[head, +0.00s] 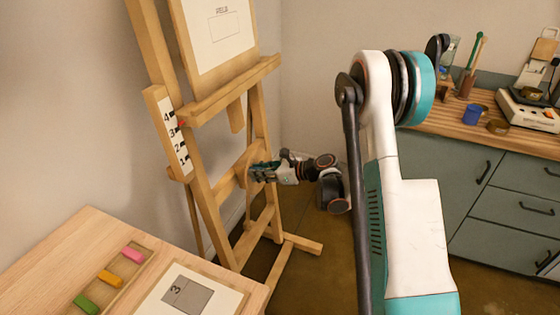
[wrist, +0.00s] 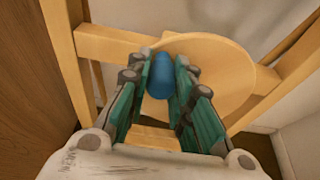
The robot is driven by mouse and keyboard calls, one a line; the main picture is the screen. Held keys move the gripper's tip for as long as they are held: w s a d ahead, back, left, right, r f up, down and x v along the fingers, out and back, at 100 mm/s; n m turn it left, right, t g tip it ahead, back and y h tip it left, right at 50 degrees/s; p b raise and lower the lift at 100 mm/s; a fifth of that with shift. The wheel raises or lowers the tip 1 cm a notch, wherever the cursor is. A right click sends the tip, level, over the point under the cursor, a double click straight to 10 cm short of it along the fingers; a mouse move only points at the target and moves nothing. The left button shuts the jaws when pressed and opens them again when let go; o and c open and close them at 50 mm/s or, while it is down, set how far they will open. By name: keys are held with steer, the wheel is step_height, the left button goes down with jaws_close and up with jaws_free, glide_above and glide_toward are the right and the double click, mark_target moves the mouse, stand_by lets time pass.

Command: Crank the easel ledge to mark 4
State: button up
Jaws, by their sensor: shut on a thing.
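The wooden easel (head: 217,215) stands left of centre in the head view, with its ledge (head: 225,92) under a pale sheet. A white scale (head: 178,143) marked 1 to 4 is on its left side. A small red pointer (head: 181,124) sits between marks 3 and 4. My gripper (head: 262,171) is at the easel's lower crossbar. In the wrist view, my gripper (wrist: 161,92) is shut on the blue crank knob (wrist: 160,79), which sits between the teal fingers. The round wooden crank disc (wrist: 228,78) is behind it. The knob is hidden in the head view.
A wooden table (head: 85,238) at lower left holds a tray with pink, orange and green blocks and a card marked 3 (head: 188,292). A grey-green cabinet (head: 500,195) with a cluttered wooden top stands at right. Open floor lies between the easel and cabinet.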

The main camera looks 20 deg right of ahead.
mark_target(253, 192)
steer(key=shift+s+a+f, duration=0.4)
steer(key=shift+s+f, duration=0.05)
steer(key=shift+f, duration=0.25)
steer(key=shift+s+a+f, duration=0.1)
steer(key=shift+s+f, duration=0.15)
steer(key=shift+f, duration=0.65)
steer(key=shift+s+a+f, duration=0.1)
steer(key=shift+s+f, duration=0.1)
steer(key=shift+f, duration=0.75)
steer(key=shift+w+d+f, duration=0.1)
steer(key=shift+d+f, duration=0.15)
steer(key=shift+f, duration=0.55)
steer(key=shift+w+d+f, duration=0.1)
steer(key=shift+d+f, duration=0.15)
steer(key=shift+f, duration=0.55)
steer(key=o, duration=1.2)
steer(key=shift+c, duration=0.2)
steer(key=shift+r, duration=0.15)
